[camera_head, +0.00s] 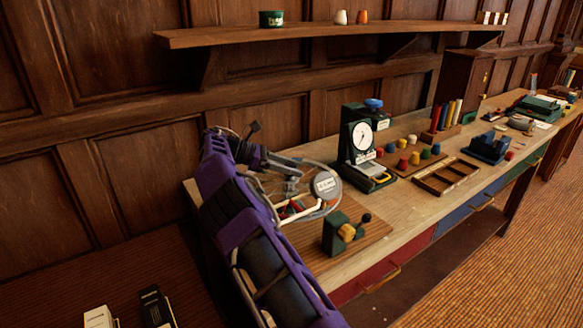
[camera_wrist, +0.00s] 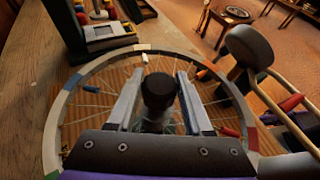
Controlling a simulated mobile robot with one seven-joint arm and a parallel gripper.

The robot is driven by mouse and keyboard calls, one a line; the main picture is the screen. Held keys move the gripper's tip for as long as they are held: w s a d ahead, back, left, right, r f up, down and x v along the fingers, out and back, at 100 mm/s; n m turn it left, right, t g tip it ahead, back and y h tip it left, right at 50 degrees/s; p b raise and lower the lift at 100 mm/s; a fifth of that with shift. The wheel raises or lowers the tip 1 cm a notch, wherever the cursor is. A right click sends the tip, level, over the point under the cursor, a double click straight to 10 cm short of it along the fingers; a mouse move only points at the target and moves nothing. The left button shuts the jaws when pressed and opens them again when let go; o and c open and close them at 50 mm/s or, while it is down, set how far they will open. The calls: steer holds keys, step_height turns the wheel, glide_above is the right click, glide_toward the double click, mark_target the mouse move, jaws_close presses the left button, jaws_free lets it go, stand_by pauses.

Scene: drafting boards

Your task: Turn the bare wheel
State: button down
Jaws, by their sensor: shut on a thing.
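A spoked wheel lies on the bench, seen from above in the wrist view, its pale rim (camera_wrist: 62,105) marked with blue, white, orange, red and green patches. In the head view my purple arm hides part of it, and its pale rim (camera_head: 326,209) shows beside the arm. A black round knob (camera_wrist: 158,88) stands near the wheel's middle. My gripper (camera_wrist: 163,78) is over the wheel, with one grey finger on each side of the knob, shut on it. My gripper (camera_head: 292,180) is small and partly hidden in the head view.
A green dial gauge stand (camera_head: 361,137), several coloured pegs and an open wooden tray (camera_head: 446,177) are to the right. A wooden shelf (camera_head: 240,38) hangs above. A dark rounded part (camera_wrist: 252,46) stands close right of my gripper.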

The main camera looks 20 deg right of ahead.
stand_by(0.6)
steer(key=shift+c, duration=1.5)
jaws_free()
steer(key=shift+n+t, duration=0.4)
steer(key=shift+t, duration=0.1)
